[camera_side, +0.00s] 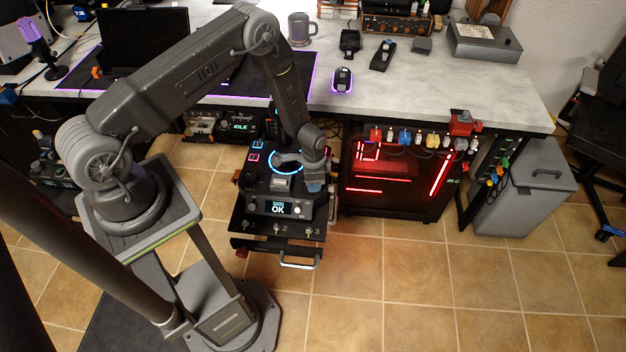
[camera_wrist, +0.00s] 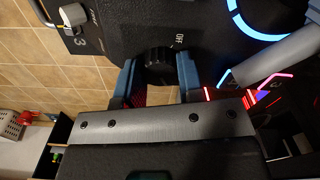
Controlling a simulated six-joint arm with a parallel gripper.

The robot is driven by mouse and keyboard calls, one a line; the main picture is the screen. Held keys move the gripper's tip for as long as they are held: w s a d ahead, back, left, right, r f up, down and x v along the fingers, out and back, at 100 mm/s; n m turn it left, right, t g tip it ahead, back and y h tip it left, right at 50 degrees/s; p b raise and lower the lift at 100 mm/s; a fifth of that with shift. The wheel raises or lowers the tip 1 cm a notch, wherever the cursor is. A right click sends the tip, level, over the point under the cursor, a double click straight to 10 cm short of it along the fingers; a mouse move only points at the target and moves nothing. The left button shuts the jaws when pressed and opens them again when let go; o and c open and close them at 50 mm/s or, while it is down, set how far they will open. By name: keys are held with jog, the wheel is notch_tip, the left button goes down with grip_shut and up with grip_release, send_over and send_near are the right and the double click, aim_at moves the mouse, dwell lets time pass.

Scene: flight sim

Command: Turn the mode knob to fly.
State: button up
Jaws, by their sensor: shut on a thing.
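The mode knob (camera_wrist: 158,56) is a dark, ridged knob on the black control panel (camera_wrist: 120,28) in the wrist view. My gripper (camera_wrist: 156,68) has its two blue fingers on either side of the knob and is shut on it. The label "OFF" shows on the panel just up and right of the knob. I cannot make out the knob's pointer or a "fly" label. In the side view my gripper (camera_side: 314,186) is at the right edge of the control box and hides the knob. The box's small screen (camera_side: 278,208) reads "OK".
A blue glowing ring (camera_side: 286,162) lies on the panel left of my gripper. A toggle with a white cap (camera_wrist: 73,15) stands near the mark "3". A red-lit computer case (camera_side: 395,178) stands right of the box, under the desk (camera_side: 460,95). The tiled floor in front is clear.

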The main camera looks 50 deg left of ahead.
jog(key=c, duration=0.3)
jog(key=shift+c, duration=0.2)
jog(key=n, duration=0.6)
jog(key=shift+n, duration=0.3)
jog(key=n, duration=0.4)
jog(key=shift+n, duration=2.5)
